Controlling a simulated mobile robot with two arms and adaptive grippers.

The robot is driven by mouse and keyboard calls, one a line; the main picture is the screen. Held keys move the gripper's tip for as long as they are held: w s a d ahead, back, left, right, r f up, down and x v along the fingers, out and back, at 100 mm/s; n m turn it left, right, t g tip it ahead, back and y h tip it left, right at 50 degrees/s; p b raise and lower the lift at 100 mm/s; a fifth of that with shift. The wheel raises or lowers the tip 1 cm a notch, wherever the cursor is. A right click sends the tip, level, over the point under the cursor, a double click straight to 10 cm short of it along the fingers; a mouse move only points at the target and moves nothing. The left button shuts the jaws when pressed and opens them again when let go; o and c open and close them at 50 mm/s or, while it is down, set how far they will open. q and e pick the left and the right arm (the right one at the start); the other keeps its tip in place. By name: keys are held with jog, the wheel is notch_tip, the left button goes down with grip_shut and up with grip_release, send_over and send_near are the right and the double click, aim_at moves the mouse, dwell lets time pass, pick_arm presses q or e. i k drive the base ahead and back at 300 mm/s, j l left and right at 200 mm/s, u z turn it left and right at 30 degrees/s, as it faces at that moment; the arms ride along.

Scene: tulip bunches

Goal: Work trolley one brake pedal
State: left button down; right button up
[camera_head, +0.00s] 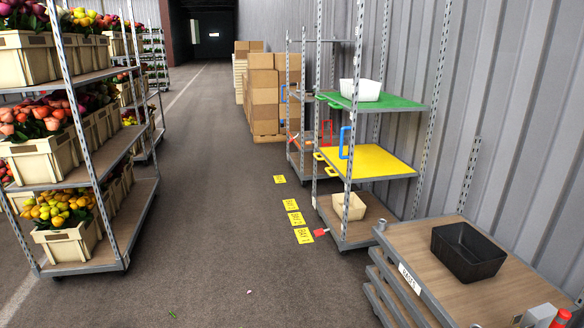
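A metal trolley stands on the right, with a green top shelf (395,103), a yellow middle shelf (378,162) and a wooden bottom deck (372,228). A small red pedal (320,233) sticks out low at its near left corner, beside a yellow floor label (303,236) that seems to read BAY 1. Whether the pedal is pressed or raised, I cannot tell. A white bin (361,90) is on the green shelf and a cream bin (349,206) on the bottom deck. Neither of my grippers is in view.
Flower trolleys with cream crates (65,248) line the left. A low bench (450,262) with a black crate (467,252) fills the near right. More yellow labels (290,205) run along the floor toward stacked cardboard boxes (264,85).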

aim_at(320, 232)
jog(key=i, duration=2.3)
